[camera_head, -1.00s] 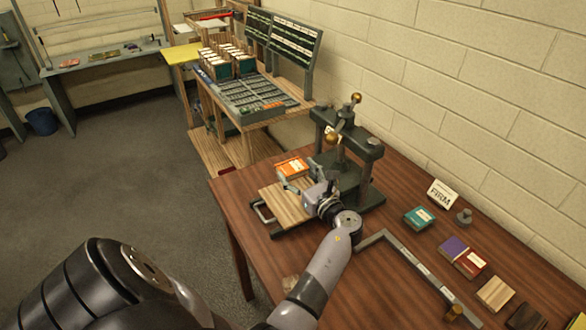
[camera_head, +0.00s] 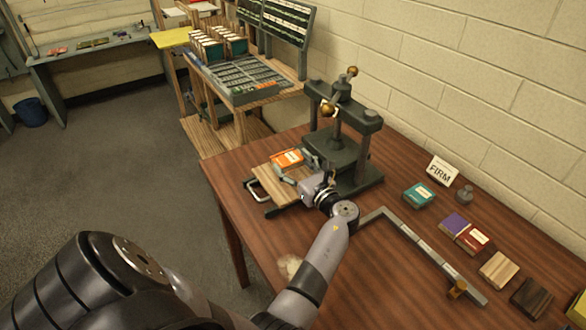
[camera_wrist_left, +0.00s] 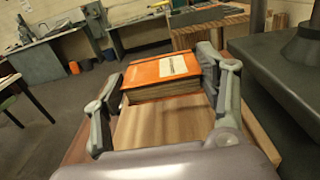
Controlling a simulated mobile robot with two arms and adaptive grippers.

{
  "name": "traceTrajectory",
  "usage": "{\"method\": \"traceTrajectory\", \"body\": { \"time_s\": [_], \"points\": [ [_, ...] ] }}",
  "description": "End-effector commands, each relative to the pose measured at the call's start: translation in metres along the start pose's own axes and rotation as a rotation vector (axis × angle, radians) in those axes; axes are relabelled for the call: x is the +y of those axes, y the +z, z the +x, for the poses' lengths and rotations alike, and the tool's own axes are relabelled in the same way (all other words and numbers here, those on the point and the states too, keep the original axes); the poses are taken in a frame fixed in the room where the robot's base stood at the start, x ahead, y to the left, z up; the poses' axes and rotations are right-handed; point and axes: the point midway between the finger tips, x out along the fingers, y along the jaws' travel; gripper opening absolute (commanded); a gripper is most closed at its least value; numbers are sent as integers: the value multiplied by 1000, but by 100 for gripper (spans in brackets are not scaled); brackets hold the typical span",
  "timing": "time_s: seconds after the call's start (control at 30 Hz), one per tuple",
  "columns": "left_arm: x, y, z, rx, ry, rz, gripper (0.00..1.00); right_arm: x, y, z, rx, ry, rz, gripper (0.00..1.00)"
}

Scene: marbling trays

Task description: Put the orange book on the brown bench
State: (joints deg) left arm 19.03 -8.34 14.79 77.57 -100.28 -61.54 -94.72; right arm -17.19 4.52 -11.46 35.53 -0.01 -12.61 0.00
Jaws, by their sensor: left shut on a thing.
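The orange book (camera_head: 287,158) has a pale label and lies at the far end of a light wooden board (camera_head: 268,180) in front of the press. My left gripper (camera_head: 294,167) is shut on the orange book. In the left wrist view, its fingers stand on both sides of the orange book (camera_wrist_left: 160,72), with the wooden board (camera_wrist_left: 150,127) below. I cannot tell whether the book touches the board. The brown bench (camera_head: 385,285) carries the press and board. My right gripper is not in view.
The dark press (camera_head: 345,150) stands close to my left gripper. A teal book (camera_head: 418,195), a FIRM sign (camera_head: 441,170), a metal angle bar (camera_head: 420,250) and several small books and blocks occupy the bench's right side. The bench's near left part is mostly clear.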

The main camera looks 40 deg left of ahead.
Motion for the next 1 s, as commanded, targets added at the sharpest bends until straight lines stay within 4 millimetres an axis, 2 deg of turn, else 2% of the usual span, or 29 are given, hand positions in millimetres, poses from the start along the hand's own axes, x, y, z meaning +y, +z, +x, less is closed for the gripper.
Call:
{"method": "traceTrajectory", "body": {
  "time_s": [0.1,0.27,0.57,0.77,0.8,1.0],
  "points": [
    [0,-19,0,0,0,0,37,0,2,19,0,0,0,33],
    [0,-41,0,-1,0,0,37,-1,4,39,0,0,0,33],
    [0,-40,0,-1,0,0,37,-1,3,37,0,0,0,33],
    [0,-47,0,0,0,0,37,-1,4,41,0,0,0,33],
    [0,-46,0,0,0,0,69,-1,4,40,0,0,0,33],
    [0,-46,0,1,0,0,82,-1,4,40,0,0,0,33]
  ]
}}
